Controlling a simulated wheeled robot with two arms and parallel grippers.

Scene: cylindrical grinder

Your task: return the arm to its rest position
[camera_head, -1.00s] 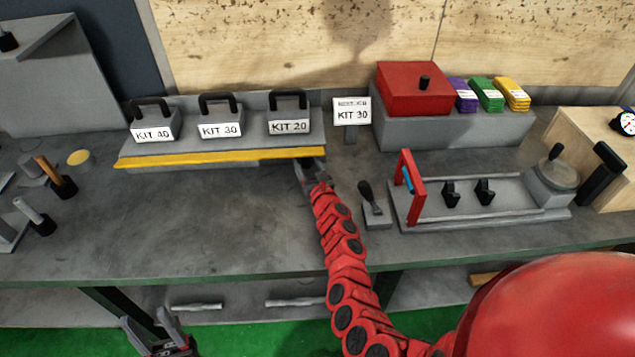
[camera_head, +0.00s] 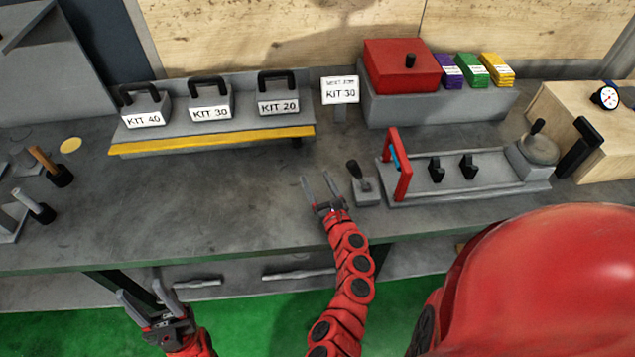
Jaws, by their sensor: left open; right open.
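My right gripper (camera_head: 320,188) is open and empty over the front part of the bench, left of a small black lever on a grey block (camera_head: 367,190). Its red arm comes up from the bottom middle. My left gripper (camera_head: 139,299) is open and empty at the lower left, in front of the bench's front edge and over the green floor. No object is between the fingers of either gripper.
Three kit blocks, KIT 40 (camera_head: 145,110), KIT 30 (camera_head: 210,103) and KIT 20 (camera_head: 278,98), stand on a yellow-edged shelf (camera_head: 215,140). A fixture with a red frame (camera_head: 397,163) stands at right. The bench's left middle (camera_head: 180,195) is clear.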

